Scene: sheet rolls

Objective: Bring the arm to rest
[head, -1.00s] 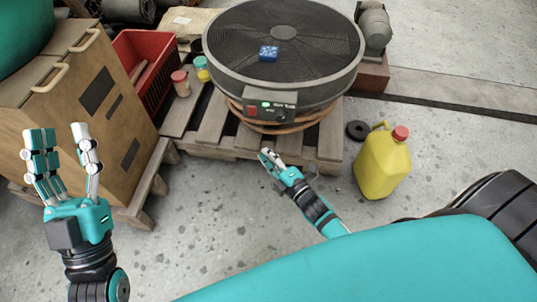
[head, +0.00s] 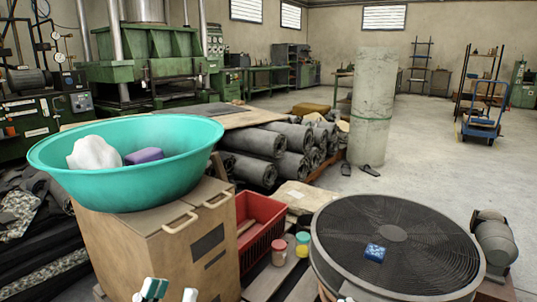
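The fingertips of my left gripper (head: 172,292) poke up at the bottom edge of the head view, in front of the brown wooden box. They are spread apart, with nothing between them. The rest of that gripper and its arm are below the picture. A small pale tip of what looks like my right gripper (head: 346,299) shows at the bottom edge, by the front rim of the round fan (head: 393,233). The rest of the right arm is out of view. A blue block (head: 375,252) lies on the fan's grille.
A teal basin (head: 125,187) holding a white lump (head: 94,154) and a purple block (head: 144,156) stands on the wooden box (head: 160,245). A red crate (head: 260,240) and two jars are right of it. Dark sheet rolls (head: 258,141) lie behind. Open floor (head: 450,170) is at right.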

